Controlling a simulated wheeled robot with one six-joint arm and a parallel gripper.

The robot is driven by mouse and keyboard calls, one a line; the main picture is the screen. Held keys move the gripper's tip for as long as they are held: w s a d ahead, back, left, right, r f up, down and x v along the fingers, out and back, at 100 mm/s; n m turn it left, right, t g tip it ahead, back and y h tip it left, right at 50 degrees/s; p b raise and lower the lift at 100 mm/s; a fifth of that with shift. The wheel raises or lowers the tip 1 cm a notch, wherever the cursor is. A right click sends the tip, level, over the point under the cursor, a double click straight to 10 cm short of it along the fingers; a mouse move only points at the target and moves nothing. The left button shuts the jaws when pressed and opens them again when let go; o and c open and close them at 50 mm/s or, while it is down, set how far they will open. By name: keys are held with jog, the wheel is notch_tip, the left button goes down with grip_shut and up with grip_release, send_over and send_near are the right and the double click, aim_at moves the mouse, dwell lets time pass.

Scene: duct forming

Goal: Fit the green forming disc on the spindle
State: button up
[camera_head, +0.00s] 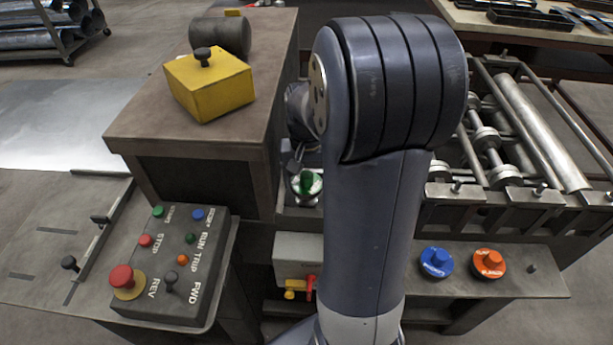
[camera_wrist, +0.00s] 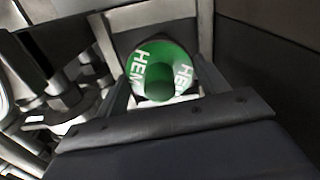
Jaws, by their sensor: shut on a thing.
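The green forming disc (camera_wrist: 166,49) faces the camera in the wrist view, with white letters reading "HEM" on its face and a green hub in its middle. My gripper (camera_wrist: 160,88) has one finger on each side and is shut on the disc. In the head view the green disc (camera_head: 307,184) shows as a small piece just left of my arm, beside the brown cabinet; my arm hides most of the gripper there. I cannot make out the spindle, and cannot tell whether the disc is on it.
A blue disc (camera_head: 436,262) and an orange disc (camera_head: 489,263) lie on the shelf at the right. The roller machine (camera_head: 520,120) stands behind them. A brown cabinet (camera_head: 200,150) carries a yellow block (camera_head: 210,85). A control box (camera_head: 165,268) is at the lower left.

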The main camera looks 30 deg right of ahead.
jog(key=shift+f, duration=0.2)
jog(key=shift+f+b, duration=0.35)
jog(key=shift+f, duration=0.3)
dwell(0.8)
jog(key=shift+f+b, duration=0.35)
